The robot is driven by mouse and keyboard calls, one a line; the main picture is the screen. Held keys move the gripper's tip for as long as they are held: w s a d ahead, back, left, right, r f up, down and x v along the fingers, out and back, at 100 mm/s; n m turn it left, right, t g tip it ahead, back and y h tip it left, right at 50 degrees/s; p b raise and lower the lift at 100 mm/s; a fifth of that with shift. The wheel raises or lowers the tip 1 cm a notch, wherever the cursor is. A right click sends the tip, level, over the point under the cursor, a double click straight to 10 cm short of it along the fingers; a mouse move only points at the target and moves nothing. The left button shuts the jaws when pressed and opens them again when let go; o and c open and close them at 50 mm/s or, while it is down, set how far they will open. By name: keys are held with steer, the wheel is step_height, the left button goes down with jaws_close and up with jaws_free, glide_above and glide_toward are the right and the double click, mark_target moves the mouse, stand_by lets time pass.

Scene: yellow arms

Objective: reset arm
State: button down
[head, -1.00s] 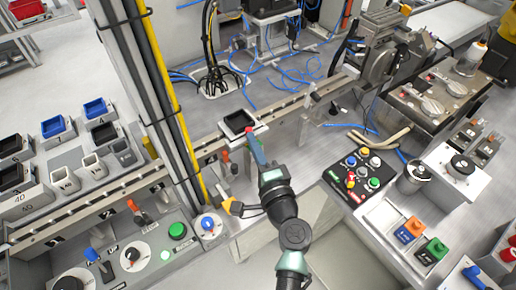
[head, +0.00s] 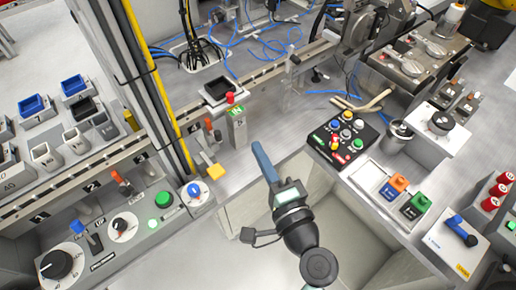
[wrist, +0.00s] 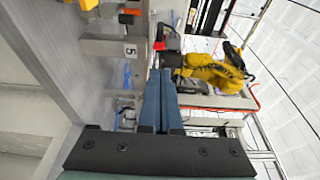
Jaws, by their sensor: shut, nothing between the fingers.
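My gripper (head: 263,160) is in the middle of the head view, in front of the bench edge. Its blue fingers are closed together with nothing between them. In the wrist view the shut fingers (wrist: 161,100) point up the picture, past a grey block marked 5 (wrist: 108,48). In the head view the fingertips are apart from the post with the red button (head: 236,122), which stands up and to the left of them.
A black button box (head: 342,138) stands right of my gripper. Levers and knobs line the left panel (head: 125,225). A black-lined tray (head: 220,91) lies beyond the red button. The floor below my gripper is open. A yellow robot arm (wrist: 215,72) shows in the wrist view.

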steer(key=shift+s+r, duration=0.1)
steer(key=w+a+r+n+t, duration=0.2)
steer(key=r+n, duration=0.4)
steer(key=r, duration=0.9)
steer(key=w+a+r+n+t, duration=0.1)
steer(key=w+r+n+t, duration=0.3)
steer(key=r, duration=1)
steer(key=s+r+n+t+h, duration=0.2)
steer(key=s+r, duration=0.4)
steer(key=r, duration=0.4)
steer(key=s+d+r+n+t+h, duration=0.1)
steer(key=s+r+t+h, duration=0.1)
steer(key=s+r+h, duration=0.2)
steer(key=s+r, duration=0.3)
steer(key=r, duration=0.4)
steer(key=shift+s+n+t, duration=0.15)
steer(key=shift+n+t, duration=0.15)
steer(key=shift+n, duration=0.1)
